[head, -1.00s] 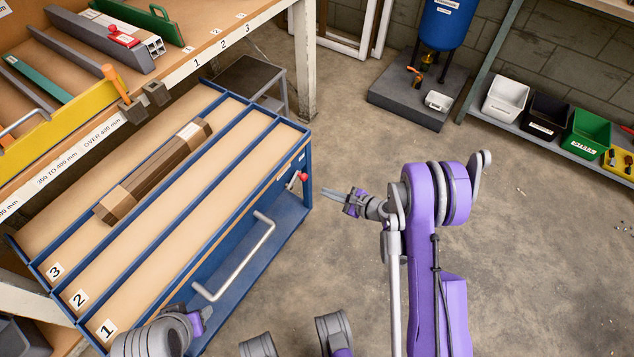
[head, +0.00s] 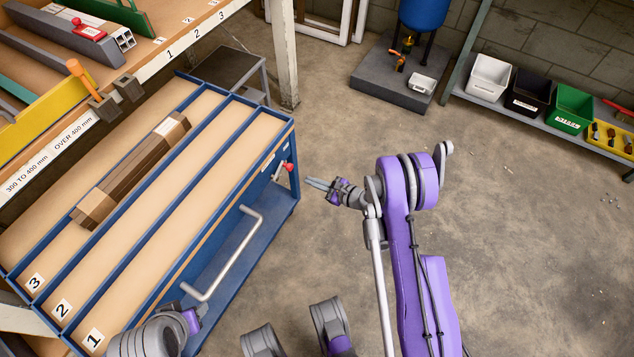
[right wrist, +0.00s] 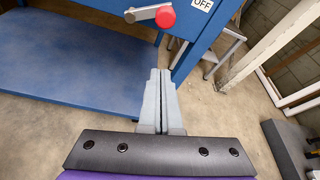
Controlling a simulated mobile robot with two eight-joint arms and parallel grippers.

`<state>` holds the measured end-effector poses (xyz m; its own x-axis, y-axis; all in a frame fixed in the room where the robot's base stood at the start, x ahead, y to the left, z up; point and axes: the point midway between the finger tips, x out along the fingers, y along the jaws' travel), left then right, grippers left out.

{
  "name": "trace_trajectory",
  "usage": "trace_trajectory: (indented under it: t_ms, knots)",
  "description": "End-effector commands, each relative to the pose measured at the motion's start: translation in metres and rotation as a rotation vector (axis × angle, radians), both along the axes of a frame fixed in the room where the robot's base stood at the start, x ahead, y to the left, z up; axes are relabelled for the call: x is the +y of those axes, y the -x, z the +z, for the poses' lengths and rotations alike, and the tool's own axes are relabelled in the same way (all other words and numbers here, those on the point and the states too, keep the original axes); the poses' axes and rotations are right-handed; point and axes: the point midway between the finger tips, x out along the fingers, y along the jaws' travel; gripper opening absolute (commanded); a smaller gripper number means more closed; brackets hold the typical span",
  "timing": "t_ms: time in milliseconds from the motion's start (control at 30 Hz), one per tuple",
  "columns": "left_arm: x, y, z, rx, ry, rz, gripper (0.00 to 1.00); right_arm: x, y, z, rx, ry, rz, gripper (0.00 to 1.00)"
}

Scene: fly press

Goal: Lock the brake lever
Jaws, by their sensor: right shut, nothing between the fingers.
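The brake lever is a short grey arm with a red knob (head: 288,167) on the end side of the blue cart (head: 235,190).
The cart carries a wrapped brown bundle (head: 135,170) in a numbered lane and has a grey push handle (head: 232,255). A shelf (head: 165,60) stands along its left. A grey stand (head: 235,75) is behind it.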

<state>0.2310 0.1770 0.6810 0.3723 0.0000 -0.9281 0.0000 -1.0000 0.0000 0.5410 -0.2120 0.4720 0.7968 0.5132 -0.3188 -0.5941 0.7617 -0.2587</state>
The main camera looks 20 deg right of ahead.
Motion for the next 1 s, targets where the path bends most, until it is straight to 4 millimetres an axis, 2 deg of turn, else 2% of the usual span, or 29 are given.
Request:
trace_trajectory:
  t_ms: [100,267,333,533,1000]
  knots:
    - [0.000,-0.001,-0.006,0.002,0.000,0.000,0.50,0.016,-0.022,-0.011,0.000,0.000,0.004,0.00]
    - [0.000,-0.002,-0.011,0.003,0.000,0.000,0.50,0.032,-0.049,-0.020,0.000,-0.001,0.002,0.00]
    - [0.000,-0.001,-0.010,0.003,0.000,0.000,0.50,0.032,-0.043,-0.004,0.000,-0.001,-0.001,0.00]
    - [0.000,-0.002,-0.010,0.003,0.000,0.000,0.50,0.036,-0.040,0.016,0.000,0.000,0.000,0.00]
    - [0.000,-0.002,-0.010,0.003,0.000,0.000,0.50,0.037,-0.039,0.021,-0.001,0.001,0.000,0.00]
